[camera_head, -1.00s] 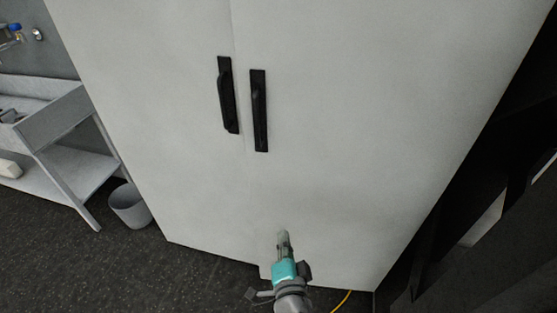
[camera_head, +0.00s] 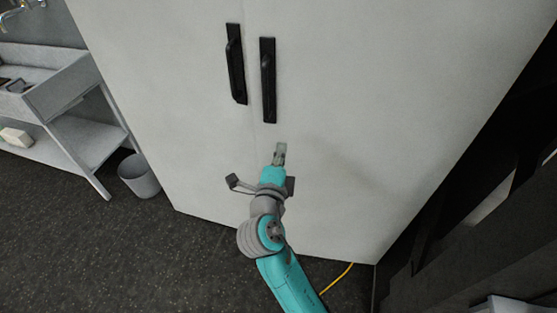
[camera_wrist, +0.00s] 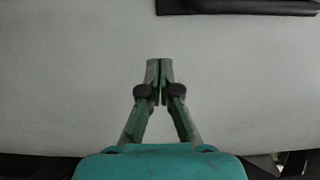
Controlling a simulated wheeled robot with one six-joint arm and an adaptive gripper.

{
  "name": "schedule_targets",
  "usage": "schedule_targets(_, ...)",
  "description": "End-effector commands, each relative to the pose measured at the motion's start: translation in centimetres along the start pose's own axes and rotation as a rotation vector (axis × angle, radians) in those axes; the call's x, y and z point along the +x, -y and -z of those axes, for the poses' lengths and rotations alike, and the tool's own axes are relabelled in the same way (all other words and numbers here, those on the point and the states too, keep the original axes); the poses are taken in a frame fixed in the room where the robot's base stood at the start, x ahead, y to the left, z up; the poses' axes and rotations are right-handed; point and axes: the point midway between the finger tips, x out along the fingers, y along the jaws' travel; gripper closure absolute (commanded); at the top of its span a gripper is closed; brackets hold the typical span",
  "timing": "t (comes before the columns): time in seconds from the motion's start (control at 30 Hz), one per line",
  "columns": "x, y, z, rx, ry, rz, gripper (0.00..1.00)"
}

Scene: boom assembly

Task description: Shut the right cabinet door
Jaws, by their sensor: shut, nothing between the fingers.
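The right cabinet door (camera_head: 400,110) is a large pale grey panel with a black vertical handle (camera_head: 268,80) by its left edge. It stands beside the left cabinet door (camera_head: 165,100), with a thin seam between them. The panels look about flush near the handles; my arm hides the lower seam, so I cannot tell there. My gripper (camera_head: 280,150) is shut and empty, in front of the right door just below its handle. In the wrist view the shut fingertips (camera_wrist: 160,62) point at the pale panel; I cannot tell whether they touch. A black handle (camera_wrist: 235,7) shows at the top.
The left door has its own black handle (camera_head: 236,63). A grey bin (camera_head: 139,176) and a grey workbench (camera_head: 75,135) stand to the left. A yellow cable (camera_head: 338,277) lies by the cabinet's bottom. Dark structures (camera_head: 490,190) stand at the right. The dark floor at front left is clear.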

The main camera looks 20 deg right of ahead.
Motion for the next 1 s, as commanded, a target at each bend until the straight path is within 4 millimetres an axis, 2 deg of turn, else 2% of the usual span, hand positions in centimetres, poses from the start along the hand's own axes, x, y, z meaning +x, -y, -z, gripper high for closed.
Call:
schedule_targets(0.2, 4.2, 0.1, 0.1, 0.000, -0.003, 0.001, 1.00)
schedule_targets(0.43, 7.3, 0.0, 0.0, -0.001, -0.001, 0.001, 1.00)
schedule_targets(0.6, 8.2, 0.0, 0.0, -0.002, 0.001, 0.000, 1.00)
schedule_targets(1.0, 8.5, 0.0, 0.0, -0.002, 0.001, 0.000, 1.00)
